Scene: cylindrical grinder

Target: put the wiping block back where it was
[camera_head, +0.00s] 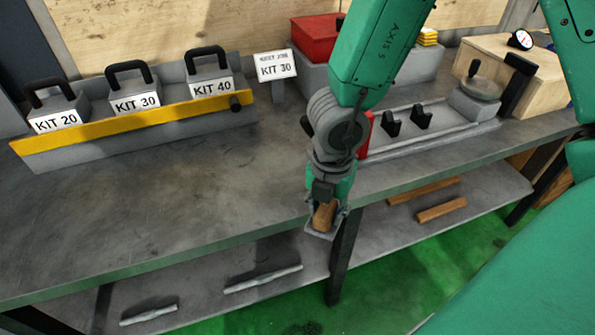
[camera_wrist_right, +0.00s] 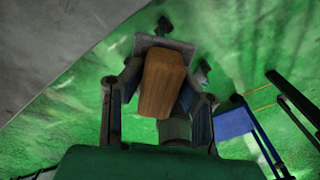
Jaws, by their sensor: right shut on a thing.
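The wiping block (camera_head: 325,216) is a brown wooden block with a grey plate or pad at its end. My right gripper (camera_head: 323,207) is shut on it and holds it in front of the bench's front edge. In the right wrist view the brown block (camera_wrist_right: 163,82) sits between the two fingers of my right gripper (camera_wrist_right: 160,92), with the grey pad (camera_wrist_right: 165,42) beyond it over the green floor. My left gripper is not in view.
The grey bench top (camera_head: 160,195) is bare at front left. Kit boxes stand behind a yellow-edged rack (camera_head: 125,122). The grinder table (camera_head: 435,130) lies right of my arm. A lower shelf (camera_head: 205,292) holds metal bars and wooden pieces. A bench leg (camera_head: 343,255) stands near the block.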

